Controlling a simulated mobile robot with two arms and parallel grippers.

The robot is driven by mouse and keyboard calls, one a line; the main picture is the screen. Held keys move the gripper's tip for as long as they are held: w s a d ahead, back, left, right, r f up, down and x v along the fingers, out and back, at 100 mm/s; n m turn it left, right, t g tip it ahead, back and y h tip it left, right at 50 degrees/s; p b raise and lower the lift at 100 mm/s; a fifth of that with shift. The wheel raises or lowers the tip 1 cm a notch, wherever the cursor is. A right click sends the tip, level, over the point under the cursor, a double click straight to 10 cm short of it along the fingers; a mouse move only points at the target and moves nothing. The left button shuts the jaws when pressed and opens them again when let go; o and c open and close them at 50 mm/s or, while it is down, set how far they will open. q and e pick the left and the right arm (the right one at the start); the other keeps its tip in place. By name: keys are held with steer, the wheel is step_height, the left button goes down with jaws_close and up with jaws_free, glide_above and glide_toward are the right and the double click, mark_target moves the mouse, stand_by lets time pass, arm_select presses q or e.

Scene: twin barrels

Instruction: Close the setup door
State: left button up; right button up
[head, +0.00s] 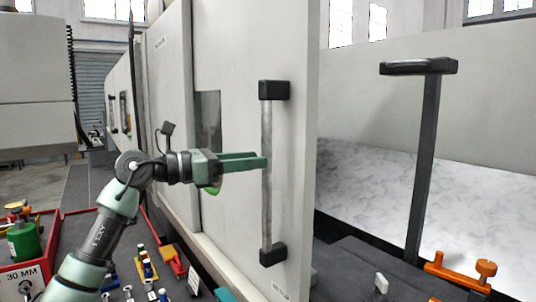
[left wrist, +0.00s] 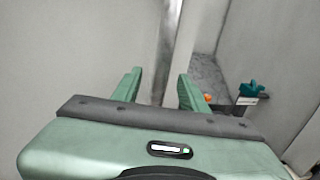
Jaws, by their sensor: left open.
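The setup door (head: 225,60) is a tall pale grey panel with a small dark window (head: 207,120). It stands open, with a gap to the right of its edge. Its handle (head: 267,205) is a vertical metal bar between two black mounts. My left gripper (head: 264,161) is at the handle's middle height, its green fingers reaching the bar. In the left wrist view the two fingers (left wrist: 159,86) are apart, and the bar (left wrist: 165,55) shows upright between and beyond them. Whether a finger touches it I cannot tell. My right gripper is not in view.
Right of the door is an opening with a marbled pale surface (head: 450,190). A dark post (head: 424,160) with a flat top and an orange clamp (head: 460,271) stand there. A red-edged tray (head: 48,213) and small coloured parts (head: 148,268) lie at lower left.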

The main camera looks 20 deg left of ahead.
arm_select(q)
steer(key=p+x, duration=0.1)
steer(key=x, duration=0.3)
steer(key=shift+d, duration=0.15)
jaws_close()
stand_by(1.3)
